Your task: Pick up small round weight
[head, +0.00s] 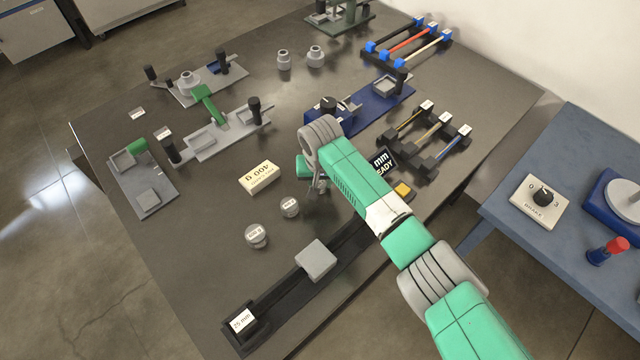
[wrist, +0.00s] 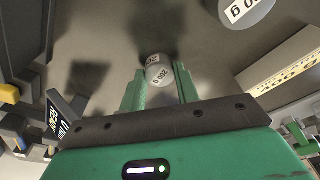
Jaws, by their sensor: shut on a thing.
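A small grey round weight (wrist: 158,72) with a white "200 g" label sits between the two green fingers of my gripper (wrist: 160,88) in the wrist view. The fingers are shut on it. In the head view my gripper (head: 317,186) is over the middle of the table, and the weight in it is not clearly visible. Two other grey round weights stand on the table to the lower left of my gripper, a smaller one (head: 290,207) and a larger one (head: 256,236). One round weight (wrist: 246,10) also shows at the top right of the wrist view.
A cream "400 g" block (head: 259,177) lies left of my gripper. A black rail (head: 282,288) with a grey sliding block (head: 316,260) runs along the near side. A small black display (head: 383,161) stands to the right. Fixtures fill the back; the near left table is clear.

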